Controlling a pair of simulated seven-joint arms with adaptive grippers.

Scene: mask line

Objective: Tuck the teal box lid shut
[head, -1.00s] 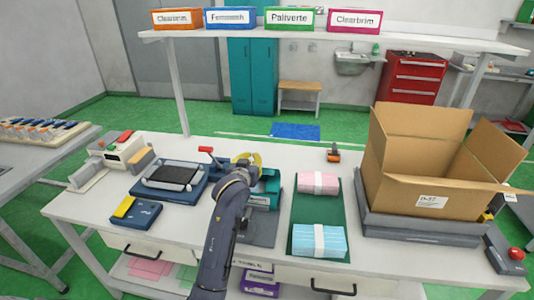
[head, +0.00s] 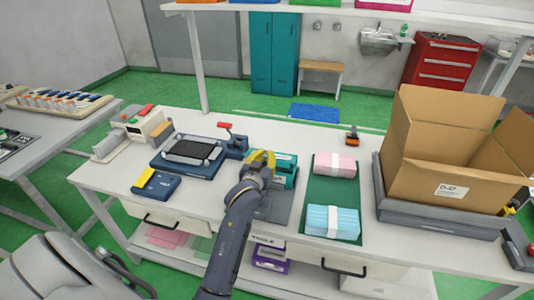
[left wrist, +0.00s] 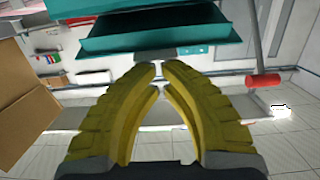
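The teal box (head: 286,178) stands on a dark grey mat in the middle of the bench, partly hidden behind my left gripper (head: 262,160). In the left wrist view, teal panels (left wrist: 140,42) fill the top, with a gap between two of them; I cannot tell exactly how the lid sits. My left gripper's yellow fingers show there (left wrist: 160,66), tips nearly together and nothing visible between them. The tips are close to the teal panels' edge; whether they touch is unclear. My right gripper is not in view.
A green mat with pink (head: 336,166) and blue (head: 332,222) mask stacks lies right of the box. An open cardboard carton (head: 430,180) stands farther right. A dark device with a red-knobbed lever (head: 225,126) is just left. The bench front is mostly clear.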

